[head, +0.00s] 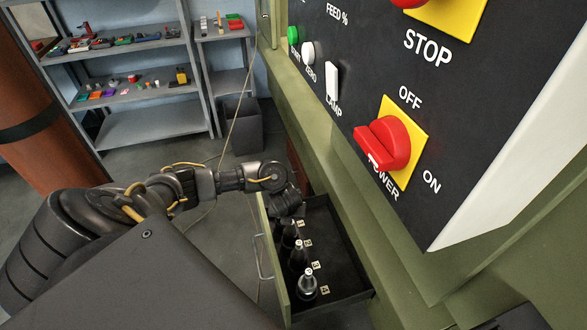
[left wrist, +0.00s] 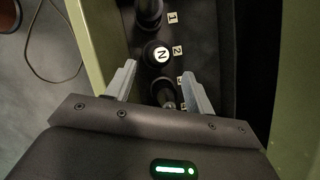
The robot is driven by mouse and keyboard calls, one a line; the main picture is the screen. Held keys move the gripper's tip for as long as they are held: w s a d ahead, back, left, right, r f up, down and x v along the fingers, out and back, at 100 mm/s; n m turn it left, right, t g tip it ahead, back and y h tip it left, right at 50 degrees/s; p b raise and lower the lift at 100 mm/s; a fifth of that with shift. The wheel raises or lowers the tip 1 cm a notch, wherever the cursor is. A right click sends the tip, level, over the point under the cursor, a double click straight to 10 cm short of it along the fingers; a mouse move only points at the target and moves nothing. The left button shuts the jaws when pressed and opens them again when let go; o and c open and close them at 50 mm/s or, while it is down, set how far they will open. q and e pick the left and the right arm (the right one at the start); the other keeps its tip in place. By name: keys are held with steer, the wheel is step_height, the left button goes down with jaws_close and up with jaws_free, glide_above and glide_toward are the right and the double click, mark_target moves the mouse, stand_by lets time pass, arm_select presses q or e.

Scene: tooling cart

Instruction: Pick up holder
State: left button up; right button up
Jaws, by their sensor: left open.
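Dark holders stand upright in a row in an open drawer (head: 335,240). In the head view I see the nearest holder (head: 307,287), with a silvery upper part, the middle holder (head: 299,259) and a farther holder (head: 288,237) partly hidden by my arm. My left gripper (head: 290,207) is over the drawer's far end; its fingers are unclear there. In the left wrist view my left gripper (left wrist: 160,82) is open. A holder marked N (left wrist: 157,53) stands just beyond the fingertips beside label 2. Another holder (left wrist: 165,93) shows between the fingers, and one (left wrist: 150,12) stands beside label 1.
The drawer's green front (head: 274,262) borders the row on the left. The control panel (head: 450,110) with a red power knob (head: 385,145) rises at right. A grey bin (head: 243,126) and shelves (head: 140,85) stand behind.

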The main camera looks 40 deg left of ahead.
mark_target(291, 230)
arm_select(q)
steer(key=b+x, duration=0.1)
steer(key=x, duration=0.1)
steer(key=b+x, duration=0.1)
steer(key=x, duration=0.1)
steer(key=shift+w+d+f, duration=0.1)
steer(key=shift+d+f, duration=0.05)
steer(key=shift+f, duration=0.15)
steer(key=shift+w+f, duration=0.1)
steer(key=shift+f, duration=0.25)
steer(key=shift+w+f, duration=0.15)
steer(key=shift+f, duration=0.15)
steer(key=b+x, duration=0.1)
steer(key=x, duration=0.4)
arm_select(e)
steer(key=f, duration=0.1)
steer(key=s+f, duration=0.1)
steer(key=f, duration=0.1)
steer(key=shift+s+d+f, duration=0.2)
steer(key=shift+f, duration=0.1)
arm_select(q)
steer(key=shift+c, duration=0.2)
